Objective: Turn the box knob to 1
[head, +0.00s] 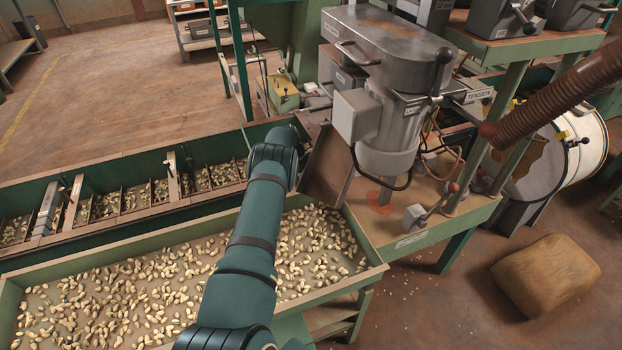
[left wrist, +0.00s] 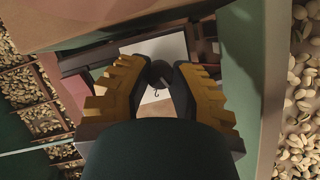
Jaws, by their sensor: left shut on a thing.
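In the left wrist view my left gripper (left wrist: 160,82) has its yellow-padded fingers closed around a dark round knob (left wrist: 161,73). The knob stands in front of a pale box face (left wrist: 168,50), which has a small dark hook-shaped mark below the knob. I cannot read any number or tell the knob's setting. In the head view my left arm reaches up past the nut trough toward the machine, and its wrist hides the gripper and knob. My right gripper is in neither view.
A long green trough (head: 372,268) of pistachios lies under my left arm, with a divided trough (head: 95,245) behind it. A grey machine (head: 392,40) stands to the right of my wrist, with a tilted brown plate (head: 326,170) close by. A sack (head: 545,275) lies on the floor.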

